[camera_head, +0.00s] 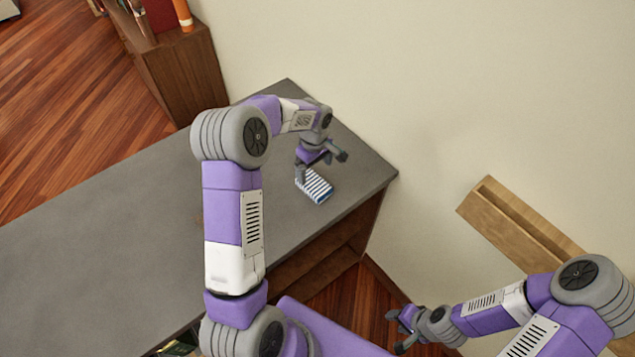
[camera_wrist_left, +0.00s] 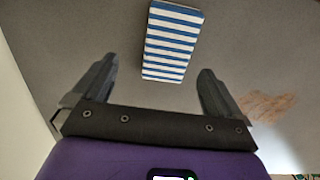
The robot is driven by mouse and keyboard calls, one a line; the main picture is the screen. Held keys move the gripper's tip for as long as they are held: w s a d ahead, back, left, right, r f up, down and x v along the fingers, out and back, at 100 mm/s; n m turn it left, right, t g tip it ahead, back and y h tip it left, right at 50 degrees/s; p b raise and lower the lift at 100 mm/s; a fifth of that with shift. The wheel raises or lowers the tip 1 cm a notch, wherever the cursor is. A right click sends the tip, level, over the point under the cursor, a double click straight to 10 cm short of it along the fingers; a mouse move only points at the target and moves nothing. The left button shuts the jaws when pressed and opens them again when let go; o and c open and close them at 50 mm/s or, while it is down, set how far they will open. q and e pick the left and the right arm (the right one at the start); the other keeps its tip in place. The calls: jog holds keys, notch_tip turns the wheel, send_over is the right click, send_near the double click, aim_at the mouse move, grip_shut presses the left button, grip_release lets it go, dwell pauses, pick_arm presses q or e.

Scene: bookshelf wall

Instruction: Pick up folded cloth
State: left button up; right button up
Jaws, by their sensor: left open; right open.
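The folded cloth (camera_head: 316,187) has blue and white stripes and lies on the grey tabletop near its right end. In the left wrist view the cloth (camera_wrist_left: 172,42) is ahead of my left gripper (camera_wrist_left: 158,82), roughly centred between its two open fingers and beyond their tips. My left gripper (camera_head: 320,165) is open and empty, just above and beside the cloth in the head view, and partly hides its upper left edge. My right gripper (camera_head: 398,328) is open and empty, low at the right, away from the table.
The grey tabletop (camera_head: 110,235) is mostly clear; a brownish mark (camera_wrist_left: 268,106) shows on it in the left wrist view. A wooden shelf (camera_head: 185,70) with books stands behind at the left. A wooden ledge (camera_head: 515,225) is on the pale wall at the right.

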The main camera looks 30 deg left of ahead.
aim_at(314, 183)
pick_arm(q)
jog(key=f, duration=0.1)
jog(key=s+f, duration=0.1)
jog(key=f, duration=0.2)
jog(key=shift+s+d+f, duration=0.2)
jog(key=shift+s+f, duration=0.05)
jog(key=shift+f, duration=0.1)
jog(key=shift+w+f, duration=0.1)
jog(key=shift+f, duration=0.4)
jog(key=c, duration=1.1)
